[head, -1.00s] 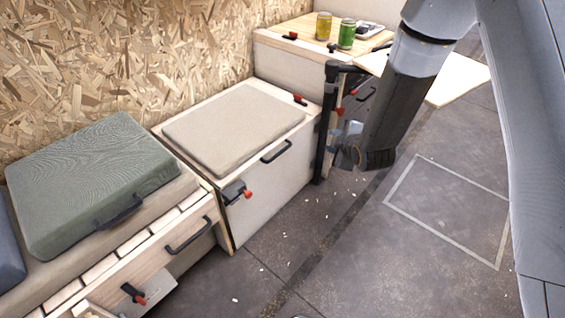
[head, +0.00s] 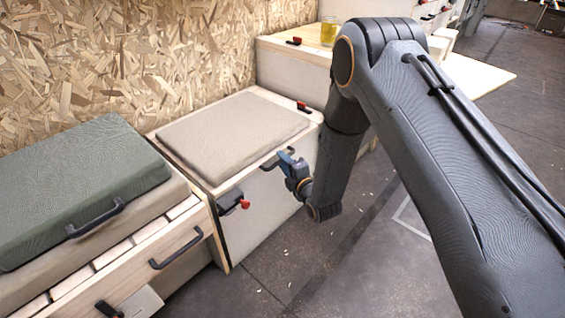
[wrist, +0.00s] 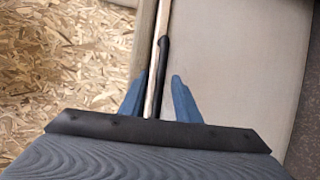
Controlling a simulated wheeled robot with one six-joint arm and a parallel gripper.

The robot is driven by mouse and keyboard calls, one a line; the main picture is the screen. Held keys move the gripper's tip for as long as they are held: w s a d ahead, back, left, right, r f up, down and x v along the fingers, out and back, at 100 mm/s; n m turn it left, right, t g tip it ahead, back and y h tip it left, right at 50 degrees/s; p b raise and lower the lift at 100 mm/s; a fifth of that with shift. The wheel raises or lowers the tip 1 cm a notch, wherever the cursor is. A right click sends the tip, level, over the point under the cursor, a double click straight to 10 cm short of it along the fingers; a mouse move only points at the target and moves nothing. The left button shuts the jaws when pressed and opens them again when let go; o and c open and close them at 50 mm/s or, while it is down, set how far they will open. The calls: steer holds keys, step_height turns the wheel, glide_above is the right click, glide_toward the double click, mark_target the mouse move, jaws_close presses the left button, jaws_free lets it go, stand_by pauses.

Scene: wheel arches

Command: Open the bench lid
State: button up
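The bench (head: 285,190) has a pale front panel and a lid (head: 180,170) with a beige cushion on top. A black bar handle (head: 270,163) is on the front near the lid edge; in the wrist view the handle (wrist: 161,65) runs beside a thin wooden edge. My gripper (head: 287,158) is at the handle, coming from the front. In the wrist view its blue fingers (wrist: 158,85) stand apart, one on each side of the handle and wooden edge. A gap shows between the right finger and the handle. Part of the handle is hidden by my gripper in the head view.
A red-tipped latch (head: 233,201) sits on the bench front, left of the handle. A red and black catch (head: 304,107) is at the lid's right end. A yellow can (head: 329,32) stands on the back counter. Floor in front is clear.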

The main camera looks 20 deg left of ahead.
steer(key=shift+x, duration=0.85)
steer(key=shift+s+d+f, duration=0.1)
jaws_close()
